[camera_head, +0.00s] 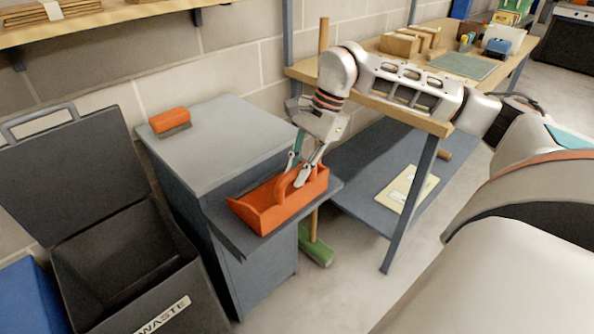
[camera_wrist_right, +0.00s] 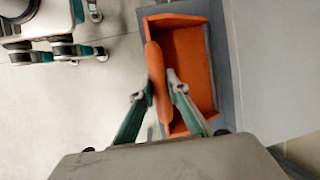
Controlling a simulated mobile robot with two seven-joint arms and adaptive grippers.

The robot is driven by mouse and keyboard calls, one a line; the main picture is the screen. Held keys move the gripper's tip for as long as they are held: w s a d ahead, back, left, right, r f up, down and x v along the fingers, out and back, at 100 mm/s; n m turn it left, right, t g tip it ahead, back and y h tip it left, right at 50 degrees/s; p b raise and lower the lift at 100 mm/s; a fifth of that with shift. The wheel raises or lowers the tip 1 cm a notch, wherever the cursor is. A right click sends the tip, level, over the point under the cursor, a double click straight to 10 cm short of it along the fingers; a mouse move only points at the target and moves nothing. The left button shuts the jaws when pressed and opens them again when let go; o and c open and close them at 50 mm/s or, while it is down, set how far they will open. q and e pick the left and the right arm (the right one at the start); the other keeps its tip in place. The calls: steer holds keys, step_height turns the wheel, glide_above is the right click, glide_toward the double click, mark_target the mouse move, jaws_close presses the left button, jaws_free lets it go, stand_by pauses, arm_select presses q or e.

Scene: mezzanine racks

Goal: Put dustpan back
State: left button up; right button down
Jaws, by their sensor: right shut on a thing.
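The orange dustpan (camera_head: 283,203) is at the dark grey side ledge (camera_head: 243,241) of the cabinet. It looks level and seems to rest on the ledge, though a small gap beneath cannot be ruled out. My right gripper (camera_head: 300,178) reaches down from above and is shut on the dustpan's raised handle. In the right wrist view the handle (camera_wrist_right: 157,78) lies between the two fingertips, and the pan (camera_wrist_right: 190,65) opens to the right over the grey ledge. My left gripper is not in view.
An orange brush (camera_head: 170,122) lies on the grey cabinet top (camera_head: 220,135). A dark waste bin (camera_head: 150,303) with its lid open stands at left. A green-headed broom (camera_head: 316,250) stands behind the ledge. A workbench (camera_head: 375,105) with a lower shelf is at right.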

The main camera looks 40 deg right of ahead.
steer(key=c, duration=2)
jaws_free()
steer(key=shift+o, duration=0.2)
steer(key=shift+r, duration=0.15)
steer(key=p+v, duration=0.2)
steer(key=v, duration=1)
steer(key=shift+s, duration=0.1)
